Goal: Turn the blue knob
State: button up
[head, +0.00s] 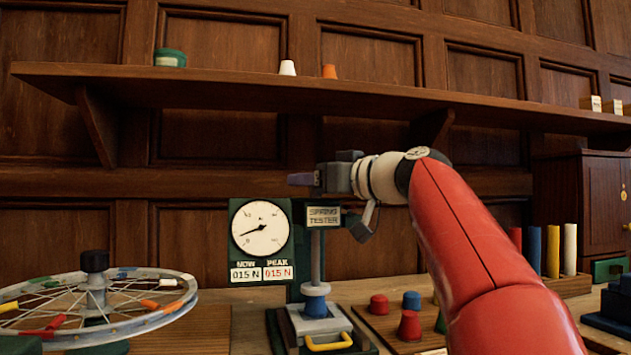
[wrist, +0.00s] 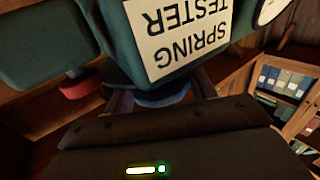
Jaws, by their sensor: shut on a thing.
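The blue knob (wrist: 165,99) shows as a blue rounded edge between my fingers in the wrist view, just behind the green spring tester head with its "SPRING TESTER" label (wrist: 181,37). My gripper (head: 303,180) is shut on it, at the top of the tester in the head view. Most of the knob is hidden by my fingers and the tester head. A red knob (wrist: 80,86) is beside it in the wrist view, apart from my fingers. The gauge dial (head: 262,228) reads low, and both displays show 015 N.
A spoked wheel (head: 180,305) stands at the left. Red and blue pegs (head: 410,323) sit on a board at the right of the tester base. A wooden shelf (head: 230,88) runs above my arm. A blue collar (head: 316,303) is on the tester's lower post.

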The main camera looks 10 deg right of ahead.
jog(key=shift+m+t+h, duration=0.3)
jog(key=shift+h, duration=0.1)
jog(key=m+t+h, duration=0.1)
jog(key=h, duration=0.2)
jog(key=shift+a+r+m, duration=0.1)
jog(key=shift+m, duration=0.3)
jog(key=shift+m+t+h+p, duration=0.6)
jog(key=shift+m+h+p, duration=1.15)
jog(key=shift+h, duration=1.15)
jog(key=shift+m+g+h, duration=0.3)
jog(key=shift+m+h, duration=1.45)
jog(key=shift+h, duration=0.75)
jog(key=shift+m+g+h, duration=0.9)
jog(key=shift+m+h, duration=0.5)
jog(key=shift+h, duration=0.6)
jog(key=shift+f+m+h, duration=0.25)
jog(key=shift+m+h, duration=0.05)
jog(key=o, duration=1)
jog(key=shift+r, duration=0.1)
jog(key=shift+s, duration=0.1)
